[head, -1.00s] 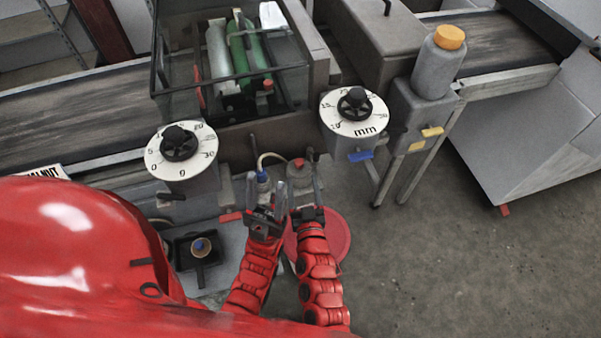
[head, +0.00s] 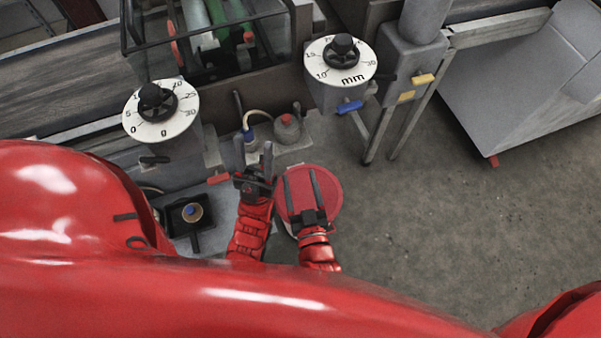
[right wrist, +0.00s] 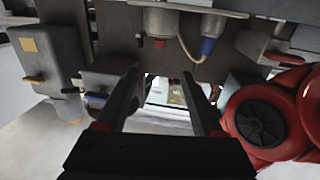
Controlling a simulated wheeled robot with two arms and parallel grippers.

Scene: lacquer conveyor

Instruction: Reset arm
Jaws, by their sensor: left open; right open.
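My left gripper (head: 254,160) is open and empty, low in the middle of the head view, with its two dark fingers pointing at the machine. My right gripper (head: 300,184) is just right of it, open and empty, seen above a round red disc (head: 331,205). In the right wrist view, the right gripper's fingers (right wrist: 158,85) stand apart with nothing between them. A red jointed part with a dark round cap, likely my left arm, shows at the right of that view.
Two dials, one marked g (head: 160,113) and one marked mm (head: 340,63), face up on the machine. A red-capped pot (head: 287,128) stands beyond the grippers. Bare floor (head: 430,220) is open to the right.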

